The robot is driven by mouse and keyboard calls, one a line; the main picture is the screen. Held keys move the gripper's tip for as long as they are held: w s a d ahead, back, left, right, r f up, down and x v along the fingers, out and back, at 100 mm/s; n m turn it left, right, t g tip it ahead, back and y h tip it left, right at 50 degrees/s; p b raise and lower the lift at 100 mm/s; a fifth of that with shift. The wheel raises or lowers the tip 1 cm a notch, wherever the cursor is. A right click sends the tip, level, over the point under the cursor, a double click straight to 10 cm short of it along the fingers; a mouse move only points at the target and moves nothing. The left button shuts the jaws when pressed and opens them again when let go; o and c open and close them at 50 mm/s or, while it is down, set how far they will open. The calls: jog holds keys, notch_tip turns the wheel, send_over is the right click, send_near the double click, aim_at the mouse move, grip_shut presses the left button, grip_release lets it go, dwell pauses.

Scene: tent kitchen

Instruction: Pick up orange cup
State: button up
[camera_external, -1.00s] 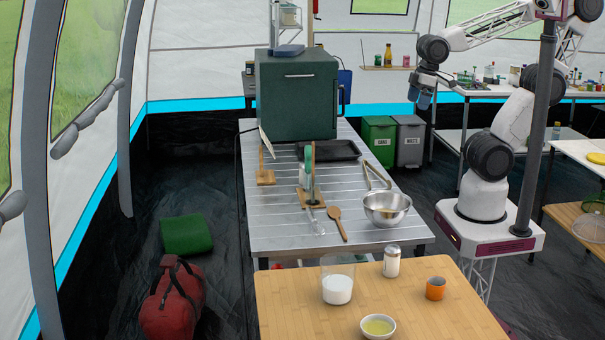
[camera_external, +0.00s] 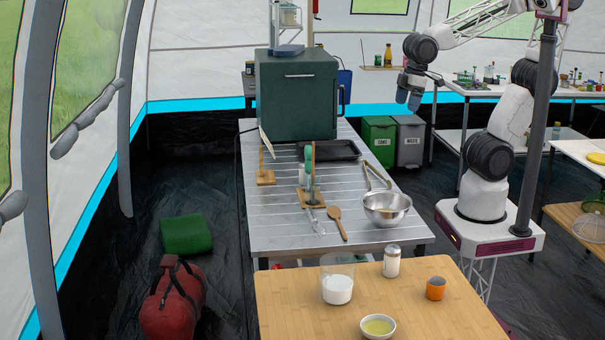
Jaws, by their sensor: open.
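The orange cup (camera_external: 435,289) stands upright on the right side of the wooden table (camera_external: 290,312) in the foreground. It is small, with a dark opening. My gripper (camera_external: 408,105) hangs high at the upper right, in front of the bins, far behind and above the cup. It points downward and is open, with nothing visible between its fingers. The fingers are small in this view.
Near the cup stand a shaker (camera_external: 391,261), a glass of white powder (camera_external: 338,281) and a bowl of yellow liquid (camera_external: 378,328). Behind, a metal table (camera_external: 285,225) holds a steel bowl (camera_external: 386,208), a wooden spoon (camera_external: 338,224) and a green oven (camera_external: 297,95).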

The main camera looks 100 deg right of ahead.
jog(key=w+a+f+n, duration=0.2)
jog(key=w+a+n, duration=0.2)
jog(key=w+a, duration=0.7)
jog(key=n+g, duration=0.2)
jog(key=n, duration=0.9)
send_over(436, 288)
jog(key=s+d, duration=0.1)
jog(key=d, duration=0.1)
notch_tip(436, 288, down, 22)
jog(key=shift+r, duration=0.1)
jog(key=shift+f, duration=1.3)
jog(key=shift+f, duration=0.1)
jog(key=shift+d+f, duration=0.1)
jog(key=shift+f, duration=2.4)
